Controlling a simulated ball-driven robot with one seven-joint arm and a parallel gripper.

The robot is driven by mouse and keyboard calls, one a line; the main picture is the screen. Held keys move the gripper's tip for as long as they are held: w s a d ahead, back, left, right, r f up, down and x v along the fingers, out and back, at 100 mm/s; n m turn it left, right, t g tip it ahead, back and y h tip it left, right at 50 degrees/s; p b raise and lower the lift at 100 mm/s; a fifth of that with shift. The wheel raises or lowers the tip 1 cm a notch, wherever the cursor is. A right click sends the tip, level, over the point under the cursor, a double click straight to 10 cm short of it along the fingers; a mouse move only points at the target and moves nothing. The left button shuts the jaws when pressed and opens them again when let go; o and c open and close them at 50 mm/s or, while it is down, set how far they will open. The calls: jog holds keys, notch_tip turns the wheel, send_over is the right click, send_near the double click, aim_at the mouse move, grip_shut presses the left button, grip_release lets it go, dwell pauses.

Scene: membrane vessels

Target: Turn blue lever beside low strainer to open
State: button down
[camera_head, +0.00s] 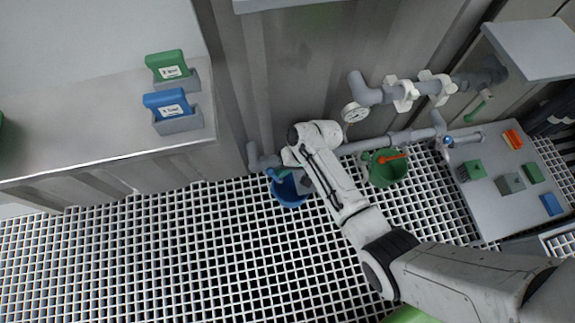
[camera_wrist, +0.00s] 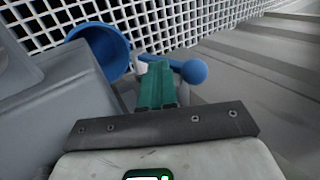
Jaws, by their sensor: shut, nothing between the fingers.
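The blue lever shows in the wrist view as a shaft with a round ball knob (camera_wrist: 194,72) at its right end. My gripper (camera_wrist: 157,68) has its green fingers shut together with nothing between them. The fingertips lie over the lever's shaft, just left of the knob; I cannot tell whether they touch it. In the head view the lever (camera_head: 272,174) is a small blue piece at the low pipe's left end, above the blue bucket. My wrist covers much of the gripper there. A grey pipe fitting (camera_head: 262,159) is beside the lever; I cannot tell if it is the strainer.
A blue bucket (camera_head: 289,192) stands on the white grating below the lever. A green bucket (camera_head: 388,170) with an orange handle above it is to the right. A pipe with a gauge (camera_head: 354,112) runs above. A grey table (camera_head: 492,211) holds several small blocks. The grating at left is clear.

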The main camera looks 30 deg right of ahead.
aim_at(271, 171)
jog(key=a+h+p, duration=0.1)
jog(key=a+g+h, duration=0.1)
jog(key=shift+w+a+r+h+p, duration=0.2)
jog(key=shift+w+a+h+p, duration=0.05)
jog(key=shift+w+h+p, duration=0.15)
jog(key=shift+w+a+f+g+h, duration=0.2)
jog(key=shift+a+f+g+h, duration=0.1)
jog(key=shift+a+h, duration=0.4)
jog(key=w+a+f+g+h+b, duration=0.1)
jog(key=a+f+h+b, duration=0.4)
jog(key=b, duration=0.5)
jog(key=shift+w+a+g+h, duration=0.15)
jog(key=shift+w+g+h, duration=0.25)
jog(key=shift+f, duration=0.25)
jog(key=shift+a+r, duration=0.1)
jog(key=shift+r, duration=0.05)
